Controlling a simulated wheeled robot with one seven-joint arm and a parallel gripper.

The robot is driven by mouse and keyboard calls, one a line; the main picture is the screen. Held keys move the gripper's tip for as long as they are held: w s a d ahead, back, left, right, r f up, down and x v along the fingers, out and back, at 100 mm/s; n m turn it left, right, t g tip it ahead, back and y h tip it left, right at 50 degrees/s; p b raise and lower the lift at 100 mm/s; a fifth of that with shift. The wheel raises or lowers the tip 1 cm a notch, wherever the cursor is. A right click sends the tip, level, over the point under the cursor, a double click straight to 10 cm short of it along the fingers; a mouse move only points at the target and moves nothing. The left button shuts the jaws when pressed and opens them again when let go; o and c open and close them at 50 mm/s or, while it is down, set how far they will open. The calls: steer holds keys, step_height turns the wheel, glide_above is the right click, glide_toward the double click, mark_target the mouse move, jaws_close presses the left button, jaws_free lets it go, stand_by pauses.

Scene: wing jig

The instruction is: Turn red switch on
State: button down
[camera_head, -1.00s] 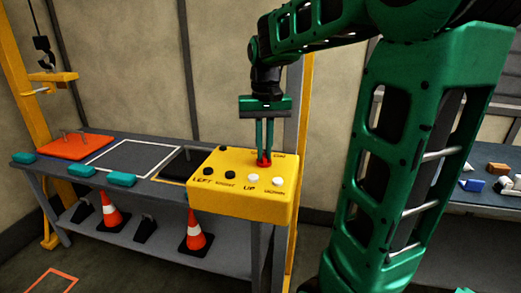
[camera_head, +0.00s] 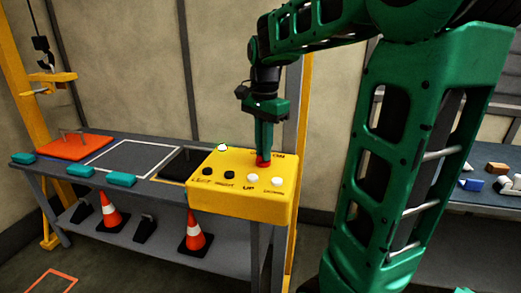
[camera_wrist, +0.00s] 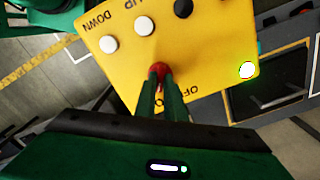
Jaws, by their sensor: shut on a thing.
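The red switch (camera_head: 263,161) sits on top of the yellow control box (camera_head: 235,200), near its back edge. My gripper (camera_head: 263,158) points straight down from above, its two green fingers shut on the red switch. In the wrist view the red switch (camera_wrist: 158,70) shows between the fingertips (camera_wrist: 160,80), with part of an OFF label beside it, partly covered by the fingers. A round lamp (camera_head: 222,147) at the box's back left glows whitish green; it is also bright in the wrist view (camera_wrist: 248,70).
White buttons (camera_head: 278,181) and black buttons (camera_head: 208,171) line the front of the box top. The workbench (camera_head: 130,160) to the left holds an orange plate (camera_head: 76,147) and teal blocks (camera_head: 117,179). Orange cones (camera_head: 195,230) stand on its lower shelf.

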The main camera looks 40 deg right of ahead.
steer(key=shift+w+a+m, duration=0.1)
steer(key=shift+a+m, duration=0.05)
steer(key=shift+m, duration=1.05)
steer(key=shift+r, duration=0.1)
steer(key=c, duration=1.8)
jaws_free()
steer(key=shift+c, duration=0.2)
step_height(320, 180, up, 11)
steer(key=shift+f, duration=0.2)
